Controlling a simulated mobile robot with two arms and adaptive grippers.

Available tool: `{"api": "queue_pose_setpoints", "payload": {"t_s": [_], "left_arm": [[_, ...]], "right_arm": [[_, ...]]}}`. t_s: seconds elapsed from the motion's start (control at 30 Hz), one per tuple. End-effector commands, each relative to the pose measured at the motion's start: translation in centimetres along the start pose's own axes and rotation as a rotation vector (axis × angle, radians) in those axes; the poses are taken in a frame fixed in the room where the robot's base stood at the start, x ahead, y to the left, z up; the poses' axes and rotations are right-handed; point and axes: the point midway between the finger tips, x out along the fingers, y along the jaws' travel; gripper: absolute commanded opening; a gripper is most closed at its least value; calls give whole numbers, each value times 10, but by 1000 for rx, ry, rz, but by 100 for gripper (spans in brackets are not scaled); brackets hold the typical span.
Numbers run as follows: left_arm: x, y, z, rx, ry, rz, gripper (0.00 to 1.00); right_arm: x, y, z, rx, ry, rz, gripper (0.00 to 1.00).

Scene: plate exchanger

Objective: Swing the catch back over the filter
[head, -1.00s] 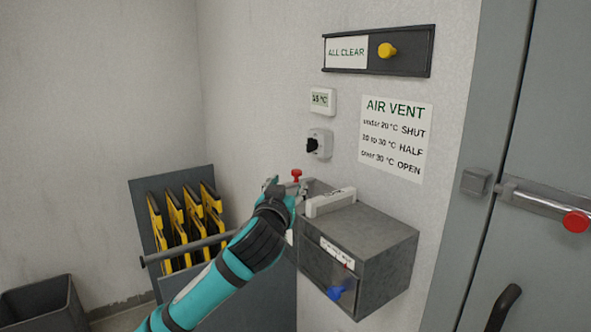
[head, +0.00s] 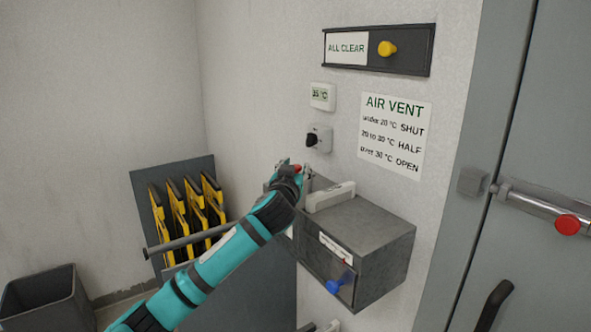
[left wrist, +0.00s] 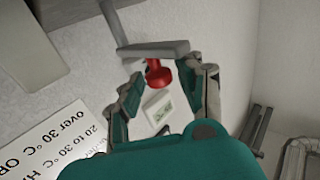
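The catch is a grey bar (left wrist: 152,50) with a red knob (left wrist: 157,73). In the head view the red knob (head: 296,169) is partly hidden by my gripper, above the back left of the grey box (head: 385,248). A white filter frame (head: 330,197) stands in the top of the box, and the bar is not seen lying over it. My left gripper (head: 292,168) is at the knob. In the left wrist view its fingers (left wrist: 160,74) are open, one on each side of the knob, with gaps visible. My right gripper is not identifiable in view.
A blue knob (head: 334,287) is on the box front. A black dial (head: 313,140) and a thermometer display (head: 322,96) are on the wall above. A rack of yellow-edged plates (head: 190,210) stands left, behind my arm. A grey door (head: 550,130) is at the right.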

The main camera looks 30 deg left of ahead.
Motion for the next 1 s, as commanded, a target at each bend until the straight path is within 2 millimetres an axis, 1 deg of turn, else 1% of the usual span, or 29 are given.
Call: {"api": "queue_pose_setpoints", "payload": {"t_s": [0.03,0.2,0.23,0.27,0.67,0.83,1.0], "left_arm": [[0,0,0,0,0,0,28],[0,0,0,0,-1,0,6],[0,0,0,0,-1,0,2],[0,0,0,0,-1,0,0],[0,1,1,-1,-1,-8,0],[-2,5,3,-5,-1,-55,0],[-5,11,4,-9,-2,-154,0]], "right_arm": [[0,0,0,0,0,0,48],[0,0,0,0,0,0,48],[0,0,0,0,0,0,48],[0,0,0,0,0,0,48],[2,0,0,0,1,0,48],[9,0,0,0,1,0,48],[22,0,2,-1,1,1,48]]}}
